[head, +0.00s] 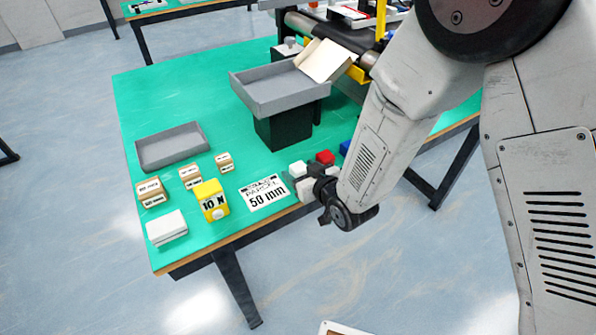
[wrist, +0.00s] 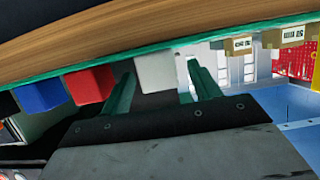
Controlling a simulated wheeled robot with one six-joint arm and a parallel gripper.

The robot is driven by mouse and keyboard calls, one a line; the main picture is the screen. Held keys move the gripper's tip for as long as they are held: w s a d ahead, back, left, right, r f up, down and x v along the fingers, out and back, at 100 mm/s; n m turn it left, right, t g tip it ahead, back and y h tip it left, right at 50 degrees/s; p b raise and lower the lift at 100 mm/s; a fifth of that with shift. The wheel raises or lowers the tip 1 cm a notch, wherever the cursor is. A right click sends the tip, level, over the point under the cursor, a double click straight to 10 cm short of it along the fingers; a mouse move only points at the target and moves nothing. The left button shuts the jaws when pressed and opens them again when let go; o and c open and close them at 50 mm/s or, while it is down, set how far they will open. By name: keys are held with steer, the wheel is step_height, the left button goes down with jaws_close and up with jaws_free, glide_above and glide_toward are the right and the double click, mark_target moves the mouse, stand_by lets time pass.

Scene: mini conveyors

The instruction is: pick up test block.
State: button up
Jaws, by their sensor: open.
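A white cube (head: 297,168), a red cube (head: 325,157) and a blue cube (head: 345,147) stand in a row near the front edge of the green table. No label marks which one is the test block. My gripper (head: 306,187) is at the table's edge beside the white cube, partly hidden by my arm. In the wrist view my gripper (wrist: 164,88) is open, and the white cube (wrist: 156,70) appears between its green fingers, with the tips near it. Contact cannot be told. The red cube (wrist: 90,84) and the blue cube (wrist: 41,94) are left of the fingers there.
A "50 mm" card (head: 266,194) lies left of the cubes. A yellow "10 N" block (head: 211,200), a white block (head: 167,228) and labelled wooden blocks (head: 152,191) stand further left. Behind are a low grey tray (head: 172,147) and a raised grey tray (head: 281,88).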

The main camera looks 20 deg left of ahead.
steer(key=shift+w+a+f, duration=0.2)
steer(key=shift+w+a, duration=0.25)
steer(key=shift+a, duration=0.05)
steer(key=c, duration=1.1)
steer(key=shift+r, duration=0.1)
